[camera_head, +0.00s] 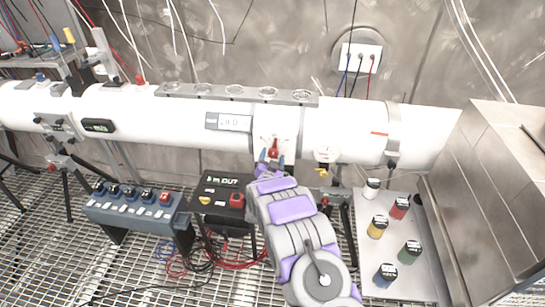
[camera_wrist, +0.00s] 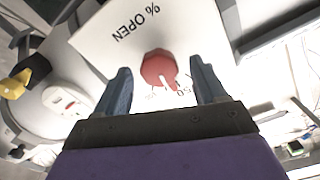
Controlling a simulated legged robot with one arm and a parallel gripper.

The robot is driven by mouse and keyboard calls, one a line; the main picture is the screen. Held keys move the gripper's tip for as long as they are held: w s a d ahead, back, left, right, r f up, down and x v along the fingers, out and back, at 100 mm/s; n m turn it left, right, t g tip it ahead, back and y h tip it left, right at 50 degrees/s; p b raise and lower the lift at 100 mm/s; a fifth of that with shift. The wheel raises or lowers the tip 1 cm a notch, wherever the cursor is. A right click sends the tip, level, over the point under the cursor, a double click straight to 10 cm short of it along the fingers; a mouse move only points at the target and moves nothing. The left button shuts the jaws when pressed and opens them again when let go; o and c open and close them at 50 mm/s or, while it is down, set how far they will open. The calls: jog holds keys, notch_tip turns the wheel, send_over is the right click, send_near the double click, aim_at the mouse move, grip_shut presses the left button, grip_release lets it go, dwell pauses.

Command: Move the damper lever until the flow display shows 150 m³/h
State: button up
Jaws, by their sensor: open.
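The damper lever is a red knob (camera_head: 273,149) on the white pipe. In the wrist view the red knob (camera_wrist: 158,70) has a pale pointer line and sits on a white plate (camera_wrist: 105,48) marked "% OPEN", with scale numbers partly hidden below it. My gripper (camera_head: 270,165) is in front of the knob. In the wrist view my gripper (camera_wrist: 160,92) is open, with one finger on each side of the knob and gaps between. The flow display (camera_head: 229,122) is a small panel on the pipe, left of the knob; its digits are too blurred to read surely.
A yellow-handled valve (camera_head: 326,156) is right of the knob. Several coloured jars stand on a white tray (camera_head: 400,285) at the right, near a steel box (camera_head: 500,150). A blue switch box (camera_head: 135,208) and a black device (camera_head: 222,196) stand left of my arm.

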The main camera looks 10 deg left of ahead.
jog(key=shift+w, duration=0.65)
